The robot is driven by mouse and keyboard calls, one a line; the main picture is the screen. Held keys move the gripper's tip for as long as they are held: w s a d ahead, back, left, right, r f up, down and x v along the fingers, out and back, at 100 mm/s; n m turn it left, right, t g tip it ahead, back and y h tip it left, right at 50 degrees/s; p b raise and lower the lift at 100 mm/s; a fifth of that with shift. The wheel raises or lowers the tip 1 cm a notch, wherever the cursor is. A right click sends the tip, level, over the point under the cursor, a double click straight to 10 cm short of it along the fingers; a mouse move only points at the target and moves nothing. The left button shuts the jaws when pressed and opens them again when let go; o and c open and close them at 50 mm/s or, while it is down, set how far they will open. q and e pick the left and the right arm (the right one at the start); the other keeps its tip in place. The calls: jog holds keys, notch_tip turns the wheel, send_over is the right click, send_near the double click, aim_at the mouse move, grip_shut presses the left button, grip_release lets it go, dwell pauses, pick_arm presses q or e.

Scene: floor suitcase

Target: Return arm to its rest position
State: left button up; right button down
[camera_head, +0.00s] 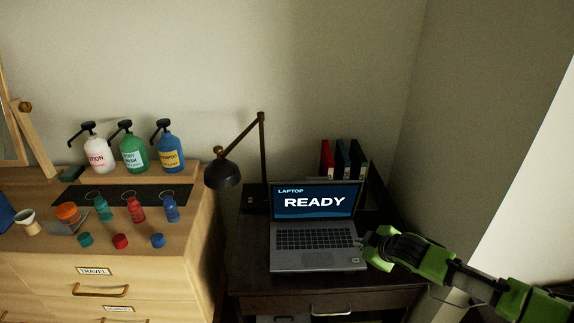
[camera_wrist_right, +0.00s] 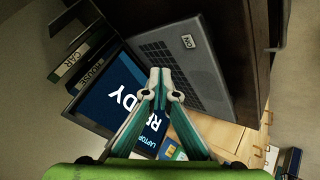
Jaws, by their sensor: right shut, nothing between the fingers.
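My right gripper (camera_head: 366,243) is by the right edge of the open laptop (camera_head: 318,262) in the head view, with its green arm coming in from the right. The laptop screen reads "READY". In the right wrist view the gripper (camera_wrist_right: 159,70) is shut with its fingertips together and nothing between them. The laptop (camera_wrist_right: 188,62) lies beyond the fingers there, its screen partly hidden by them. I cannot tell from these views whether the fingertips touch the laptop. My left gripper is in neither view.
The dark desk (camera_head: 245,270) also holds a lamp (camera_head: 222,175) and several binders (camera_head: 343,160). A wooden dresser (camera_head: 190,245) at the left bears pump bottles (camera_head: 133,153), small bottles and caps. A wall stands close on the right.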

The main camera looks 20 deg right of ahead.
jog(key=s+a+f+m+g+y, duration=0.1)
jog(key=s+a+f, duration=0.2)
jog(key=s+a, duration=0.55)
jog(key=s+a+f+m+g+y, duration=0.1)
jog(key=s+a+f+g, duration=0.1)
jog(key=s+a, duration=0.65)
jog(key=s+r+m+g+h, duration=0.1)
jog(key=s+m+g, duration=0.3)
jog(key=s, duration=1.2)
notch_tip(320, 180, down, 28)
jog(key=s, duration=0.3)
jog(key=s+d+f+g, duration=0.1)
jog(key=s+d+f, duration=0.2)
jog(key=s+f, duration=1.1)
jog(key=shift+s+h, duration=0.3)
jog(key=shift+s, duration=0.6)
